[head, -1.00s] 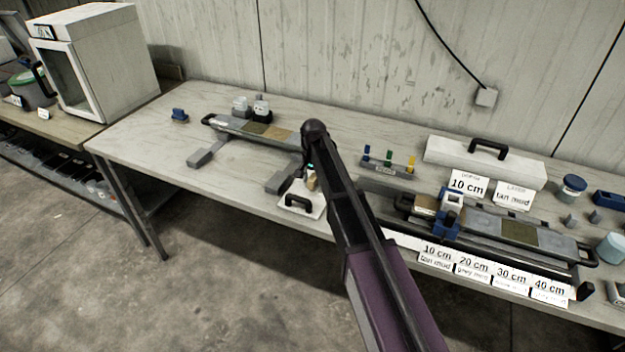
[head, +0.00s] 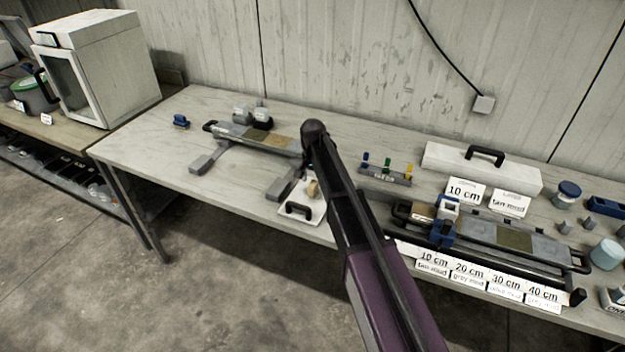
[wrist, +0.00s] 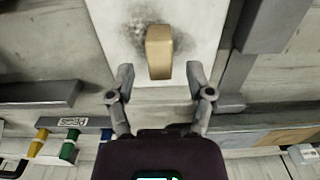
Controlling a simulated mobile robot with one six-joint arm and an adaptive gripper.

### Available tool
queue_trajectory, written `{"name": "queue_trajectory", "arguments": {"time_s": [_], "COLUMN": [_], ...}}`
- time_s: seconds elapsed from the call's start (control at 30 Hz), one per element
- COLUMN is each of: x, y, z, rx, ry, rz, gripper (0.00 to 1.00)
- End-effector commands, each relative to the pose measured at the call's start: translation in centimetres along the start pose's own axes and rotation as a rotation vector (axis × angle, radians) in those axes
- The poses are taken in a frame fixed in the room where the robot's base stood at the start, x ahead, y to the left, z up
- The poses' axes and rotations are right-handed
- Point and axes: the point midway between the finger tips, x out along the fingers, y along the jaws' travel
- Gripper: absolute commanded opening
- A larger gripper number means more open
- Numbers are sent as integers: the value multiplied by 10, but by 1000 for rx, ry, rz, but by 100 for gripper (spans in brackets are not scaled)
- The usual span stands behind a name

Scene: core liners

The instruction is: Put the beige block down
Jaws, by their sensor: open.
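The beige block (head: 313,188) rests on a white board (head: 279,189) with a black handle, near the table's front edge. In the wrist view the beige block (wrist: 159,50) is on the white surface (wrist: 203,25) beside a dark smudge. My gripper (wrist: 160,78) is open, its two fingers apart on either side of the block's near end. The fingers do not appear to touch the block.
A long grey core liner tray (head: 228,129) lies behind the board, with grey feet reaching forward. A small rack (head: 386,175) with coloured pegs stands to the right. Another core tray (head: 480,232) and label cards (head: 469,272) fill the right side. The table's left front is bare.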

Motion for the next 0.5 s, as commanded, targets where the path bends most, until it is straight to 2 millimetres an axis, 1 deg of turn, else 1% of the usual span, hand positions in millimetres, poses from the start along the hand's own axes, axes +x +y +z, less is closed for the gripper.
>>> {"name": "queue_trajectory", "arguments": {"time_s": [0.03,0.5], "x": [-9,-47], "y": [0,0], "z": [0,0], "rx": [0,0], "ry": [0,0], "rz": [0,0], "gripper": [67,67]}}
